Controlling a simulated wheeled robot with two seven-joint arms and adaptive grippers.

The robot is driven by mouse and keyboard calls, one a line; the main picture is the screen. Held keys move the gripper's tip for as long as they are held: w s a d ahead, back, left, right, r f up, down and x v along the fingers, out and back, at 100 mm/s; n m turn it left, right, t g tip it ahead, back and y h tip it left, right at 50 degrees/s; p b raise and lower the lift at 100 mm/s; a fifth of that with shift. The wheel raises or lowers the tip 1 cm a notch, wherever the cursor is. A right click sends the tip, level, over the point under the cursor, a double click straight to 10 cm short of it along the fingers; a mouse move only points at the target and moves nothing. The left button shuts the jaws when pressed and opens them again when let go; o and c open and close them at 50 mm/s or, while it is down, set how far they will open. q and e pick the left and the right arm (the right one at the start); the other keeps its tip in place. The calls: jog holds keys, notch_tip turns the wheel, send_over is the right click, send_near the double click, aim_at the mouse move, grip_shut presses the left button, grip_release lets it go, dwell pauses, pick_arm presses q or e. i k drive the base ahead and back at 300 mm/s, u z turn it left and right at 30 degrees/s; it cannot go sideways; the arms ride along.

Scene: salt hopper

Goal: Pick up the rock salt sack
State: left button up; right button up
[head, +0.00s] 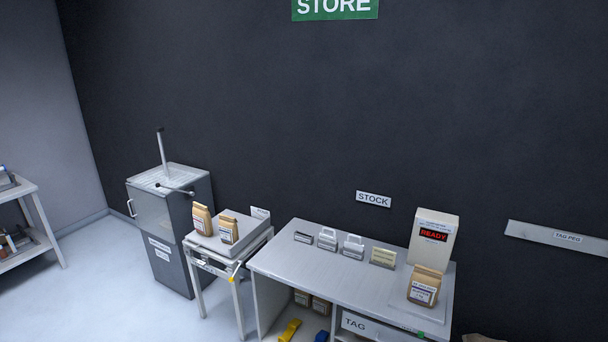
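Several tan paper sacks with white labels are in the head view; the print is too small to tell which is the rock salt. One sack (425,286) stands upright at the right end of the grey table (300,262), in front of a white box reading READY (434,238). Two more, a left sack (202,220) and a right sack (228,230), stand on the small side stand (214,244). Others (302,298) sit on the shelf under the table. A brown shape (483,338) is cut off at the bottom edge. Neither of my grippers is in view.
A grey cabinet with a lever (172,230) stands left of the stand. Small label holders (327,239) line the table's back. A TAG drawer (378,328) is below. A yellow item (289,331) lies low under the table. Floor at left is clear before a shelf rack (30,225).

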aim_at(203, 218)
jog(key=i, duration=0.45)
jog(key=u, duration=2.2)
jog(key=i, duration=2.6)
jog(key=z, duration=3.05)
